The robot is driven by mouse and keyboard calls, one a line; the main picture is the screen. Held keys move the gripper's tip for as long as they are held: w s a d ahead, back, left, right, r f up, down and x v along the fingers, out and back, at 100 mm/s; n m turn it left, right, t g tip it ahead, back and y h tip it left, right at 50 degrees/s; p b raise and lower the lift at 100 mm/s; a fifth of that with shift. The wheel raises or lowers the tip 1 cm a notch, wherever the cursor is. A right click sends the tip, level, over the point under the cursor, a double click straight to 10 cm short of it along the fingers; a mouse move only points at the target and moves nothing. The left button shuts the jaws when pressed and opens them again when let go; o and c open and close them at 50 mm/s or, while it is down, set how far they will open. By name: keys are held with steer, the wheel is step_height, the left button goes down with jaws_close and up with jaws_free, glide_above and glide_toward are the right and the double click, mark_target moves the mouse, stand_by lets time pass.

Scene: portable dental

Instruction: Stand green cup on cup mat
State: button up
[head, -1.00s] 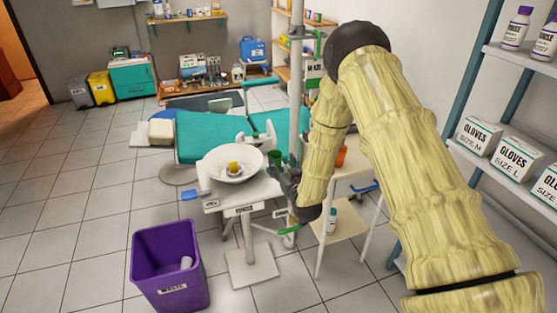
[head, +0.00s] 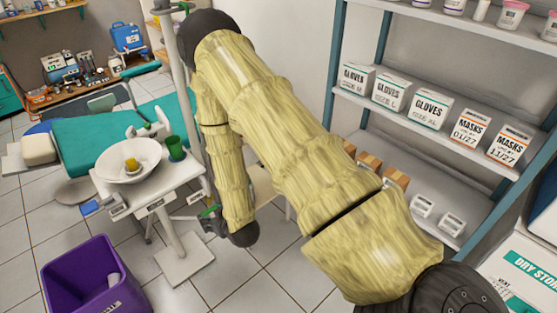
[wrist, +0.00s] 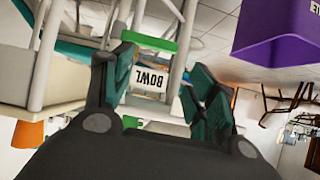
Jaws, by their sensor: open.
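The green cup (head: 175,147) stands upright on the white stand (head: 150,200), just right of the white bowl (head: 110,172) in the head view. My gripper (head: 210,222) is low and to the right of the stand, apart from the cup and partly hidden by my arm. In the wrist view my gripper (wrist: 158,75) is open and empty. A flat green piece (wrist: 148,40) and a label reading BOWL (wrist: 150,77) show beyond and between the fingers, upside down. I cannot tell whether the green piece is the cup mat.
A yellow object (head: 132,163) sits in the bowl. A purple bin (head: 92,280) stands on the floor at lower left. Shelves with gloves boxes (head: 430,108) are at right. An orange cup (wrist: 28,135) shows at the left of the wrist view. Floor between bin and stand is clear.

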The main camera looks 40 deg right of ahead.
steer(key=s+f+g, duration=0.3)
steer(key=s, duration=0.9)
steer(key=s+a+f+g, duration=0.1)
steer(key=s+f+g, duration=0.3)
steer(key=s, duration=0.8)
steer(key=s+a+f+g, duration=0.1)
steer(key=s+f+g, duration=0.2)
steer(key=s, duration=1)
steer(key=shift+f+g, duration=0.35)
steer(key=shift+g, duration=0.35)
